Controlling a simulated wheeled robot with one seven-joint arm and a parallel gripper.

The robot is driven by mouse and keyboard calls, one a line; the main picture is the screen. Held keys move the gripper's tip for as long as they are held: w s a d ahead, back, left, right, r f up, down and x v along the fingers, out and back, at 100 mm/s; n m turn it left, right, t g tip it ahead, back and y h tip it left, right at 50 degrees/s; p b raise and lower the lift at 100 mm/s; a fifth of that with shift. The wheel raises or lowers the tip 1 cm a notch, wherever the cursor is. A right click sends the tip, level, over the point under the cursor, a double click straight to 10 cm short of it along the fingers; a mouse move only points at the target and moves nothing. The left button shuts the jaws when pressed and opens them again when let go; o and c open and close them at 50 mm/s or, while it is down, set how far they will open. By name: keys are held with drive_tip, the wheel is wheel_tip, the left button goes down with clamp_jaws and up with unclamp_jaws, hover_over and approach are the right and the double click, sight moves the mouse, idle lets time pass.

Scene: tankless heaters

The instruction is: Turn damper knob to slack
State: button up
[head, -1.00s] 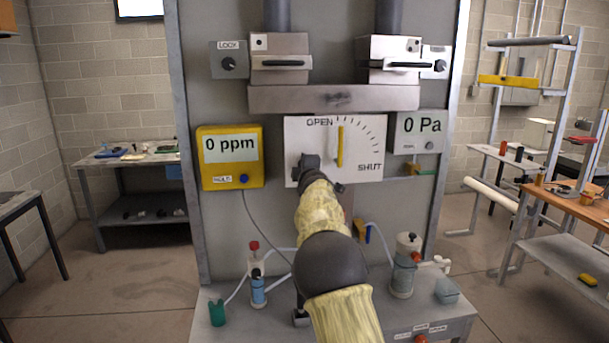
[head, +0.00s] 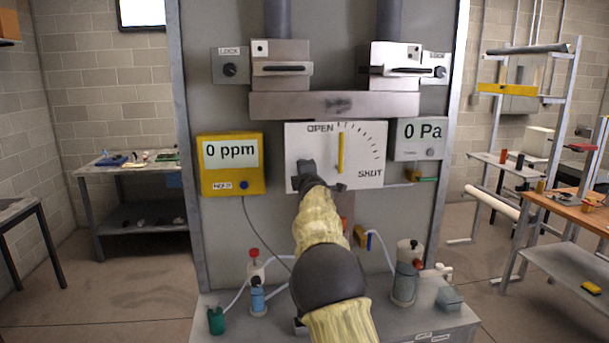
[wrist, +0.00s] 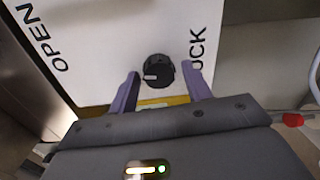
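The white damper panel (head: 365,155) carries a yellow pointer (head: 341,153) standing upright, with OPEN at upper left and SHUT at lower right. My gripper (head: 307,165) is in front of the panel's lower left, hiding what is behind it. In the wrist view, a round black knob (wrist: 158,70) with a small light mark sits on the white panel (wrist: 130,30). My gripper (wrist: 161,75) is open, its two purple-grey fingers on either side of the knob with visible gaps. A label ending in CK is partly hidden by the right finger.
A yellow meter (head: 231,165) reading 0 ppm is left of the panel, and a gauge (head: 421,139) reading 0 Pa is at its right. Two grey boxes with handles (head: 281,66) are above. Bottles and tubes (head: 405,275) stand on the ledge below.

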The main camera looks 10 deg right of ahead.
idle(0.3)
drive_tip(key=s+b, duration=1)
drive_tip(key=s, duration=0.7)
drive_tip(key=shift+s+r, duration=0.2)
drive_tip(key=shift+r, duration=0.15)
drive_tip(key=shift+a, duration=0.1)
